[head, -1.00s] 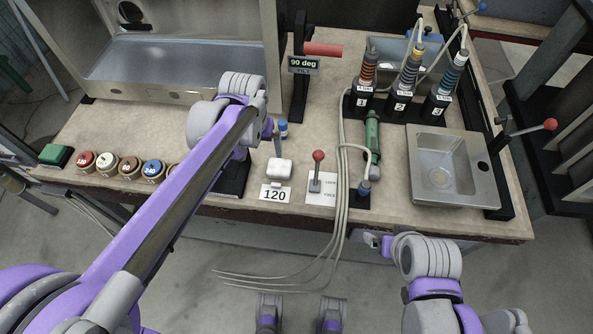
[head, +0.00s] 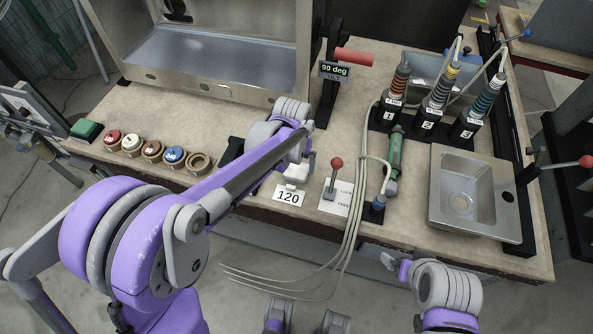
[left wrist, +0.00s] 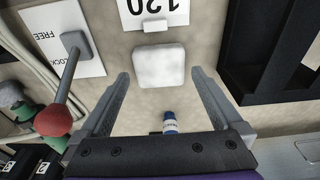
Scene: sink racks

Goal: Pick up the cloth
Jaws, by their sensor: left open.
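A white, rounded, square pad (left wrist: 160,66) lies on the worktop and is the only thing that looks like the cloth; I cannot be sure of its material. In the head view the pad (head: 297,174) shows partly behind my left arm, just behind the "120" label (head: 289,196). My left gripper (left wrist: 158,76) is open above the worktop, with the pad between its fingertips in the left wrist view and nothing held. In the head view the left gripper (head: 302,152) is mostly hidden by its arm. My right gripper (head: 390,262) shows only in small part near the front edge.
A red-knobbed lever (head: 336,164) stands close right of the pad. A small blue-capped bottle (left wrist: 169,122) is near the gripper. Hanging cables (head: 352,205), a green-handled tool (head: 395,155) and a steel sink (head: 478,190) lie further right. Several round jars (head: 152,150) stand left.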

